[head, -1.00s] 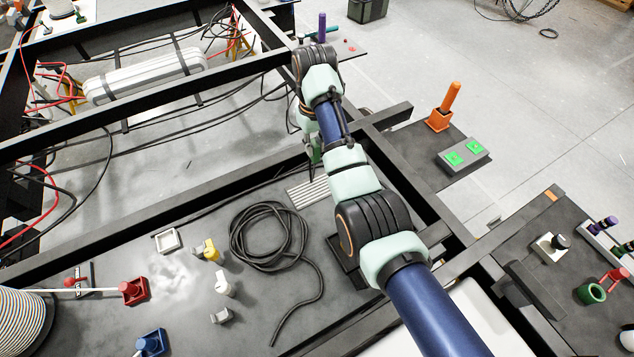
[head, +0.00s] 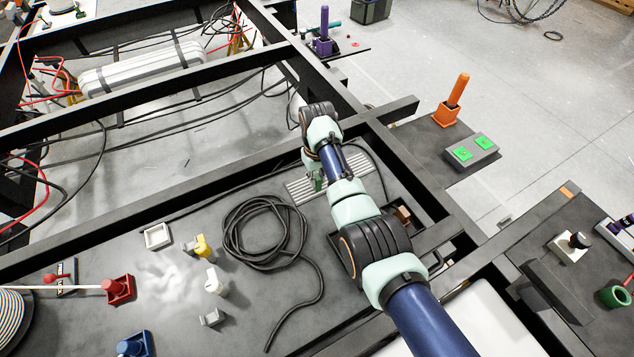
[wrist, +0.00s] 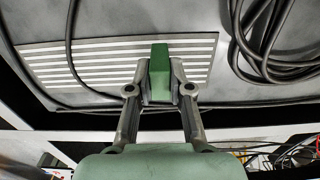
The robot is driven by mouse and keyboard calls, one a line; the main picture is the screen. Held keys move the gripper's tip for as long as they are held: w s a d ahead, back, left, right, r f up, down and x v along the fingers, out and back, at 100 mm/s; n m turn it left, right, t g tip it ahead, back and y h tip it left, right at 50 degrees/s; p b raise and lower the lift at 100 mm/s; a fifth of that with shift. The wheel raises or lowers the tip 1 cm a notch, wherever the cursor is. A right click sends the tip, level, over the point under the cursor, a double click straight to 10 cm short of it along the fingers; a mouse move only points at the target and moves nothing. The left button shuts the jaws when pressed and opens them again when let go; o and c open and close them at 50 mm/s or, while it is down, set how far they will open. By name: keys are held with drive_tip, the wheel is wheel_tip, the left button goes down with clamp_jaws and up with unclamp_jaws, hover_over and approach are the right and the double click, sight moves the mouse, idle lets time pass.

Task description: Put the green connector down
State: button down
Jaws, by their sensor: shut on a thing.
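The green connector (wrist: 160,66) is between the two fingers of my gripper (wrist: 160,92) in the wrist view. The fingers are shut on its sides, and its narrow end points away from the palm. Behind it in the wrist view is a light plate with dark stripes (wrist: 95,62). In the head view my wrist is over this striped plate (head: 356,164), which lies on the dark bench top. The arm hides part of the plate there. I cannot tell whether the connector touches the plate.
A coil of black cable (head: 235,225) lies left of the plate, and a thin cable crosses the plate in the wrist view. A dark frame beam (head: 160,203) runs behind the bench top. A yellow part (head: 203,246) and white part (head: 213,282) stand further left.

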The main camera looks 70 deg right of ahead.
sight(317, 177)
drive_tip(key=shift+f, duration=0.85)
drive_tip(key=shift+f, duration=0.2)
drive_tip(key=c, duration=1.1)
unclamp_jaws()
drive_tip(key=shift+o, duration=0.2)
wheel_tip(317, 177, up, 12)
drive_tip(key=p, duration=0.4)
drive_tip(key=shift+r+p, duration=0.2)
drive_tip(key=shift+p, duration=0.15)
